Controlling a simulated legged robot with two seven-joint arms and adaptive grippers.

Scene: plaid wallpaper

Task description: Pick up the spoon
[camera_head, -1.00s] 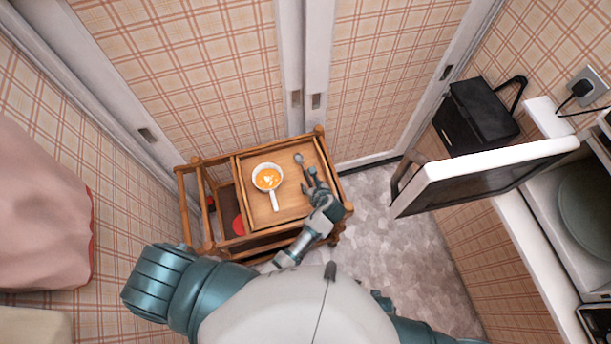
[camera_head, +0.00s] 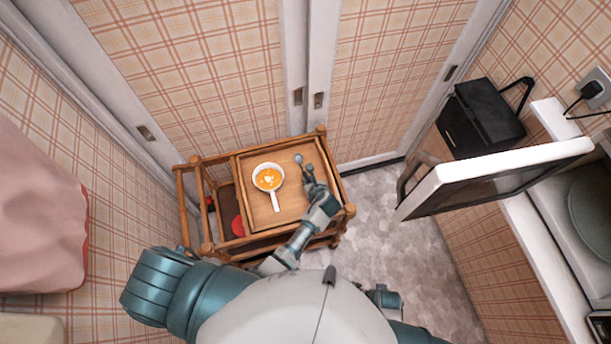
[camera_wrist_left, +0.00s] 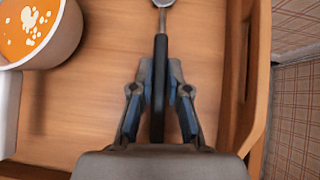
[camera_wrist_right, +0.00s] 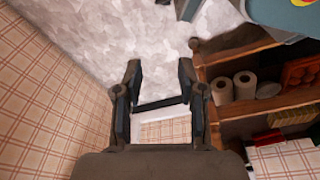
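The spoon (camera_head: 298,159) has a metal bowl and a dark handle. It lies at the right side of the wooden tray top (camera_head: 286,214) of a cart, its bowl toward the far edge. My left gripper (camera_head: 309,183) is low over the tray with its fingers closed in on both sides of the handle. In the left wrist view the spoon's handle (camera_wrist_left: 160,85) runs between the fingertips of the left gripper (camera_wrist_left: 160,70). I cannot tell whether the spoon is off the tray. My right gripper (camera_wrist_right: 159,75) is open and empty, away from the cart top.
A white handled cup (camera_head: 268,178) of orange soup stands left of the spoon; it also shows in the left wrist view (camera_wrist_left: 60,50). The tray has a raised rim. An open white appliance door (camera_head: 495,170) and a black box (camera_head: 482,118) are at the right.

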